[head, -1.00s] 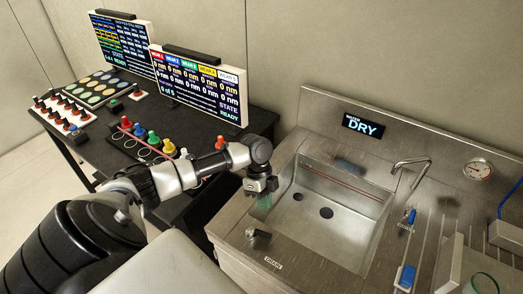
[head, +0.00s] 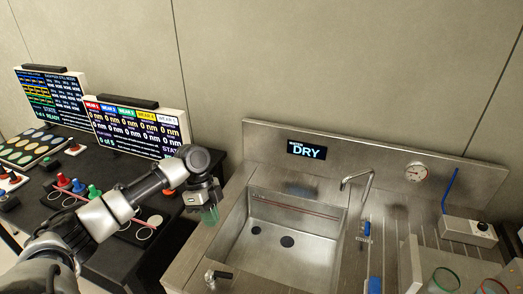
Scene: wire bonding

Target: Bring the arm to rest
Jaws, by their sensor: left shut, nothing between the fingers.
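My left arm comes in from the lower left, over the black table. Its gripper (head: 210,212) points down beside the left rim of the steel sink (head: 228,232). Its greenish fingertips are together and I see nothing held between them. The gripper looks to be above the rim, apart from it. My right gripper is not in view.
The black table (head: 120,262) at left carries two screens (head: 138,128), coloured knobs (head: 78,187) and a tray of discs (head: 30,148). The sink has a tap (head: 357,180), a DRY display (head: 306,150) and a gauge (head: 416,172). The basin is empty.

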